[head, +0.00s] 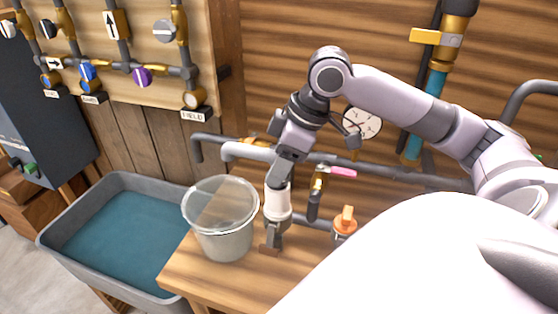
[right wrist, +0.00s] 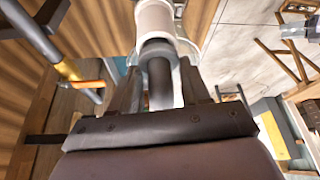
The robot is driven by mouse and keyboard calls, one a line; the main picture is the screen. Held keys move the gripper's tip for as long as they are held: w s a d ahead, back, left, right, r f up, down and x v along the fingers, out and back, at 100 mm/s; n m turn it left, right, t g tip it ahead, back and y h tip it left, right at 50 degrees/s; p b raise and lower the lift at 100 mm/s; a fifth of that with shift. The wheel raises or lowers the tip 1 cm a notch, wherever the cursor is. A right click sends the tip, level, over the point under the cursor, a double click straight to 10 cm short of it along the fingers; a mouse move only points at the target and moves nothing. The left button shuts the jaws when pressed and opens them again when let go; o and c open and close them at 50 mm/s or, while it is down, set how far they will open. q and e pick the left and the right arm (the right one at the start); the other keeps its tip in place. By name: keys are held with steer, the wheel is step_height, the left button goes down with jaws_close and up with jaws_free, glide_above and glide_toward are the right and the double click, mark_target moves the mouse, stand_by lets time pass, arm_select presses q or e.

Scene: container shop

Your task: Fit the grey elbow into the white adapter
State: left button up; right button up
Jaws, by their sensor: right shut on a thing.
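My right gripper (head: 283,180) points down over the wooden bench and is shut on the grey elbow. In the right wrist view the elbow (right wrist: 160,85) is a dark grey pipe between the two fingers of the gripper (right wrist: 158,92). The white adapter (head: 277,206) stands upright just below the fingers, above a grey holder on the bench. In the right wrist view the adapter (right wrist: 155,22) lies straight beyond the elbow, in line with it. Their ends meet or overlap; I cannot tell how deep the elbow sits. My left gripper is not in view.
A clear bucket (head: 222,240) stands close left of the adapter on the bench (head: 210,279). A grey water tub (head: 55,240) is further left. An orange-handled valve (head: 345,222) is close on the right. Grey pipes and a gauge (head: 362,122) run behind.

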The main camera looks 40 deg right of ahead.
steer(key=shift+f, duration=0.6)
steer(key=o, duration=1.2)
steer(key=v, duration=0.7)
